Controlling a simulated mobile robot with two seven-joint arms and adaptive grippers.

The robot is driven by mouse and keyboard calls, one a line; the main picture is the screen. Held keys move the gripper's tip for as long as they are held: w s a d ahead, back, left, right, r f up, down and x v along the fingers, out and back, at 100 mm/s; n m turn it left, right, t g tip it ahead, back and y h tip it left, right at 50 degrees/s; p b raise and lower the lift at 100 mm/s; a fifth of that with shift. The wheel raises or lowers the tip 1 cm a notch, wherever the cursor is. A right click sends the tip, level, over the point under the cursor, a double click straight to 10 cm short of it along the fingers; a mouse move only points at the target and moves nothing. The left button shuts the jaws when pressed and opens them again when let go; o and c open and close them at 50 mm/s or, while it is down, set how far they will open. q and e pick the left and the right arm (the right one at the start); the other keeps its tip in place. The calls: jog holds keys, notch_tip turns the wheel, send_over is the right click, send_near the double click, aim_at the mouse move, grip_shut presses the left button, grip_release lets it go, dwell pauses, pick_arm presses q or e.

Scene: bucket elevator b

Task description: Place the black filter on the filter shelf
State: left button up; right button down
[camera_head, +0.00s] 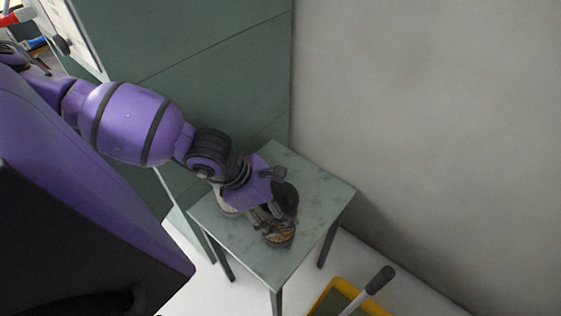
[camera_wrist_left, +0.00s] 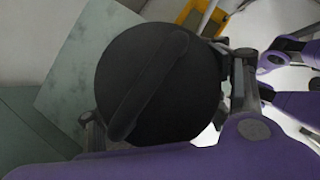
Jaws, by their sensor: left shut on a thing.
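The black filter (camera_wrist_left: 140,85) fills the middle of the left wrist view as a round dark lid with a raised bar across it. In the head view the black filter (camera_head: 285,198) shows partly behind the fingers. A brownish, mesh-like part (camera_head: 279,238) shows just below it. My left gripper (camera_head: 276,215) is shut on the filter, over the small grey-green table (camera_head: 310,185), which I take for the filter shelf. I cannot tell whether the filter's bottom touches the tabletop. My right gripper is not in view.
A dark green panel (camera_head: 210,50) rises behind, and a grey wall (camera_head: 430,120) is at the right. The table's right part is clear.

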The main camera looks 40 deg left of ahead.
pick_arm(q)
jog(key=shift+w+f, duration=0.1)
jog(key=shift+f, duration=1.45)
jog(key=shift+d+f, duration=0.1)
jog(key=shift+f, duration=0.05)
jog(key=o, duration=1.6)
